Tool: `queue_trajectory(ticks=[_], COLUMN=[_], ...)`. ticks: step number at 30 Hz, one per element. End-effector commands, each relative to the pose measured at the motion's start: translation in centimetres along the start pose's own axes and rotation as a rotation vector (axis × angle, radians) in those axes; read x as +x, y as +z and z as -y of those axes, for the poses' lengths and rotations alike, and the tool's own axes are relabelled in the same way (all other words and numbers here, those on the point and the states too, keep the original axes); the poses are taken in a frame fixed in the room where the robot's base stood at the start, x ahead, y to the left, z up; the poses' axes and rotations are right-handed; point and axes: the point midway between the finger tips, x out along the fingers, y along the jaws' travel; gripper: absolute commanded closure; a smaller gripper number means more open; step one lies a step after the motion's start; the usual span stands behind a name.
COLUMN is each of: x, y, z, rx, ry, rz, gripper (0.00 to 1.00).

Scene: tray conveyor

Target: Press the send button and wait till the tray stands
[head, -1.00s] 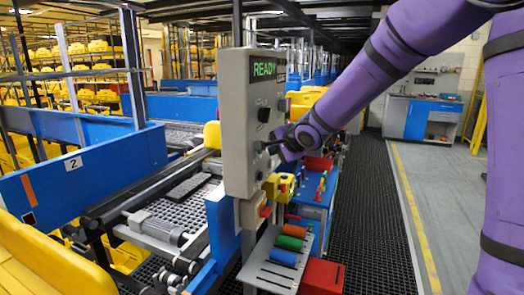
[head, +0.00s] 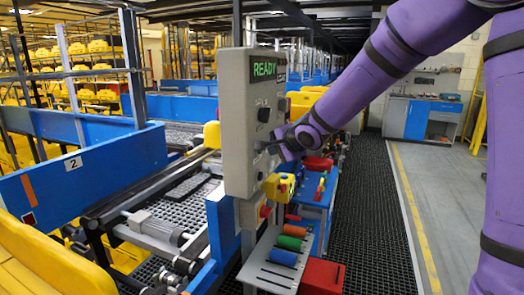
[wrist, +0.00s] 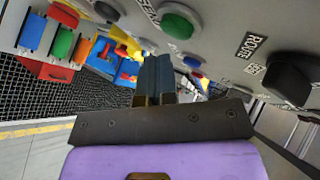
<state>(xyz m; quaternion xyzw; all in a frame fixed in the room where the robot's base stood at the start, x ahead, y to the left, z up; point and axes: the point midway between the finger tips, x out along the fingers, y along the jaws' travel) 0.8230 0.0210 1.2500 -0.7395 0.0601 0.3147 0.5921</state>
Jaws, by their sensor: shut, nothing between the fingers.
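The grey control box (head: 238,120) stands upright in the middle of the head view; its display (head: 264,68) reads READY in green. My gripper (head: 268,147) is at the box's right-hand face, fingers shut and empty. In the wrist view the shut fingertips (wrist: 157,65) point towards the panel, below a round green button (wrist: 176,24). The label (wrist: 147,12) beside that button is only partly readable, seemingly SEND. Whether the fingertips touch the panel I cannot tell. I cannot make out a tray for certain on the conveyor (head: 190,210).
A black knob (wrist: 289,80) labelled ROUTE sits on the panel right of the fingers. Dark floor matting (head: 370,220) to the right is clear.

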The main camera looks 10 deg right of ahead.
Motion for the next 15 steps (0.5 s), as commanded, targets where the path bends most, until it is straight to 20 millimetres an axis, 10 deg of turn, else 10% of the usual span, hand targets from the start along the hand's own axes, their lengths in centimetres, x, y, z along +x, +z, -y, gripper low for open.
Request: queue_trajectory(ticks=[15], x=[0.59], y=[0.43], z=[0.43], rx=[0.000], ry=[0.001], rz=[0.000], gripper=[1.00])
